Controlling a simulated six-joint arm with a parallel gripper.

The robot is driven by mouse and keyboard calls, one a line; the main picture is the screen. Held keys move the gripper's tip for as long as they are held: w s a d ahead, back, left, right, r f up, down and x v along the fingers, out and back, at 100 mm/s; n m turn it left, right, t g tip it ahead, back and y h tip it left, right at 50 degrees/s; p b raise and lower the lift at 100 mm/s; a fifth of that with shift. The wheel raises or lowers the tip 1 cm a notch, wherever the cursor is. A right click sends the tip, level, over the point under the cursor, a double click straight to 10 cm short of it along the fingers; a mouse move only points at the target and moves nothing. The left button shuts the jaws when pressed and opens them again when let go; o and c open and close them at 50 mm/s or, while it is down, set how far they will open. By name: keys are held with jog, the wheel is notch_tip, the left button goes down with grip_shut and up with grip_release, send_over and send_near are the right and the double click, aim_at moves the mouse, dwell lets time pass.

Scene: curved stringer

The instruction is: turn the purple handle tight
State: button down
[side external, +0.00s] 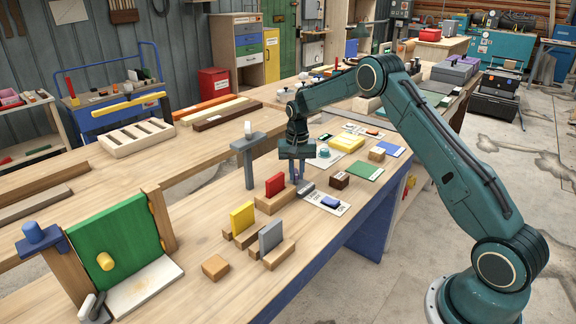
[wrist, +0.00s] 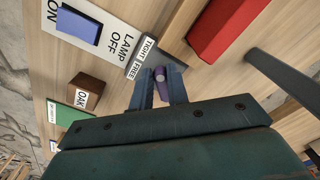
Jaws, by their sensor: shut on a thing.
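The purple handle (wrist: 161,77) shows in the wrist view between the two fingers of my gripper (wrist: 160,86). My gripper is shut on it. The handle stands beside a grey block with a label reading TIGHT and FREE (wrist: 143,57). In the side view my gripper (side external: 297,177) points down at the bench beside the grey block (side external: 306,188). The handle is mostly hidden there by the fingers, and its exact turn angle is hard to tell.
A LAMP OFF/ON plate with a blue rocker (wrist: 78,26) lies close by. A red panel (side external: 274,185) in a wooden block, an OAK block (side external: 339,180) and a grey T-shaped post (side external: 249,160) stand near. The bench front right of the wooden blocks is clear.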

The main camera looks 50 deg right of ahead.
aim_at(296, 175)
jog(key=c, duration=1.4)
grip_release()
jog(key=shift+o, duration=0.2)
notch_tip(296, 175, up, 14)
